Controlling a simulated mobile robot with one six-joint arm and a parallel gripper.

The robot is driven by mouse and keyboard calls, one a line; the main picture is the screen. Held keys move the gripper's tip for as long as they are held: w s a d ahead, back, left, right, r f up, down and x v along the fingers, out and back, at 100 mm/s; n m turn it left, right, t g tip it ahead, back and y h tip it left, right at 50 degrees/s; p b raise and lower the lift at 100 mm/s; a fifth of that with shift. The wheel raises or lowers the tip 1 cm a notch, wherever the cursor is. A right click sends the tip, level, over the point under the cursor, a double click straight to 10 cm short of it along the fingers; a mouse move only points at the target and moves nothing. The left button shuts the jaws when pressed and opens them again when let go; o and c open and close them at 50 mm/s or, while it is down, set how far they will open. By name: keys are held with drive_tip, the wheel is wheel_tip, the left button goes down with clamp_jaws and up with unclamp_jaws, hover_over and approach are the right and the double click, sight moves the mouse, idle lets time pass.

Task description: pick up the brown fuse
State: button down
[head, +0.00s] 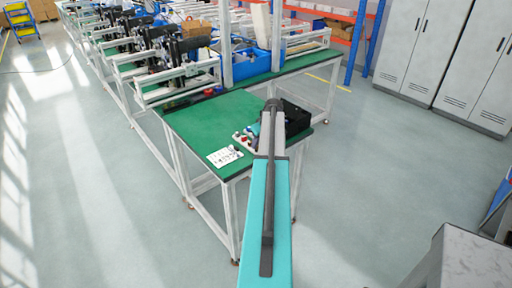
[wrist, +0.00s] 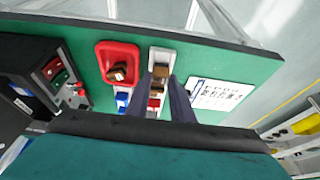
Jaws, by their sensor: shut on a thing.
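In the wrist view a brown fuse (wrist: 161,70) shows between the fingertips of my gripper (wrist: 162,77). My gripper is shut on it, over a pale narrow holder (wrist: 161,54). I cannot tell whether the fuse is clear of the holder. Another brown piece (wrist: 157,87) and a red piece (wrist: 153,103) lie lower between the fingers. A further brown piece (wrist: 118,71) sits in a red tray (wrist: 104,48) to the left. In the head view my arm hides the gripper and the fuse.
A blue piece (wrist: 122,98) is below the red tray. A black box with buttons (wrist: 57,72) stands left, and a white printed card (wrist: 215,94) lies right on the green bench top (head: 200,119). The bench edge is close; open floor (head: 110,200) lies beyond.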

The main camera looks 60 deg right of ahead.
wheel_tip(320, 180, up, 2)
drive_tip(key=shift+b, duration=0.55)
drive_tip(key=shift+s+a+r, duration=0.15)
drive_tip(key=shift+s, duration=0.2)
drive_tip(key=s+a+r+b, duration=0.1)
drive_tip(key=s+a+b, duration=0.1)
drive_tip(key=s, duration=0.5)
drive_tip(key=s+a+b, duration=0.2)
drive_tip(key=s+b, duration=0.1)
drive_tip(key=s, duration=0.4)
drive_tip(key=shift+s+a+r, duration=0.3)
drive_tip(key=shift+r, duration=0.05)
